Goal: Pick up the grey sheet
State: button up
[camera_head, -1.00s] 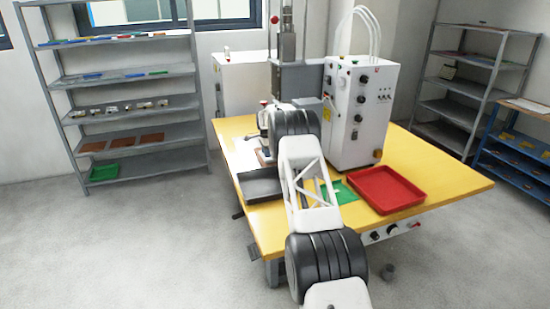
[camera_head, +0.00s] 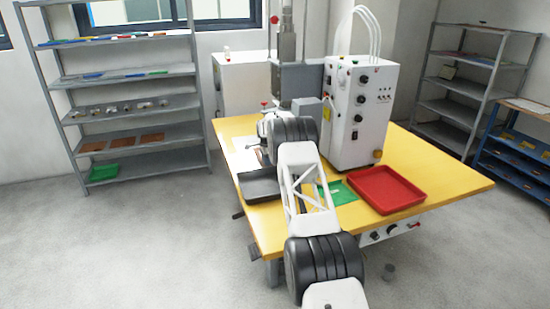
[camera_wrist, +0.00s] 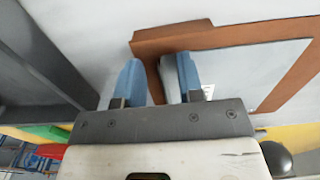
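In the wrist view, a pale grey sheet (camera_wrist: 240,68) lies flat on a brown board (camera_wrist: 215,40), whose rim shows along the sheet's left, top and right sides. My gripper (camera_wrist: 157,82) has two blue fingers standing apart with nothing seen held between them. The right finger overlaps the sheet's left edge in the picture; the left finger is beyond the board's left side. I cannot tell whether a finger touches the sheet. In the head view, my arm reaches over the yellow table (camera_head: 440,185) and hides the fingers.
A red tray (camera_head: 385,189) and a green sheet (camera_head: 341,194) lie right of my arm. A white control cabinet (camera_head: 352,130) stands close behind. A dark grey tray (camera_head: 262,186) is at the table's left edge. Shelves (camera_head: 130,110) stand at the left.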

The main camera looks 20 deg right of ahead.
jog(key=shift+c, duration=0.3)
grip_shut()
jog(key=shift+r, duration=0.15)
jog(key=shift+r, duration=1.6)
jog(key=r, duration=0.2)
send_over(270, 181)
jog(key=shift+d+f, duration=0.25)
jog(key=shift+a, duration=0.1)
jog(key=shift+a, duration=7.4)
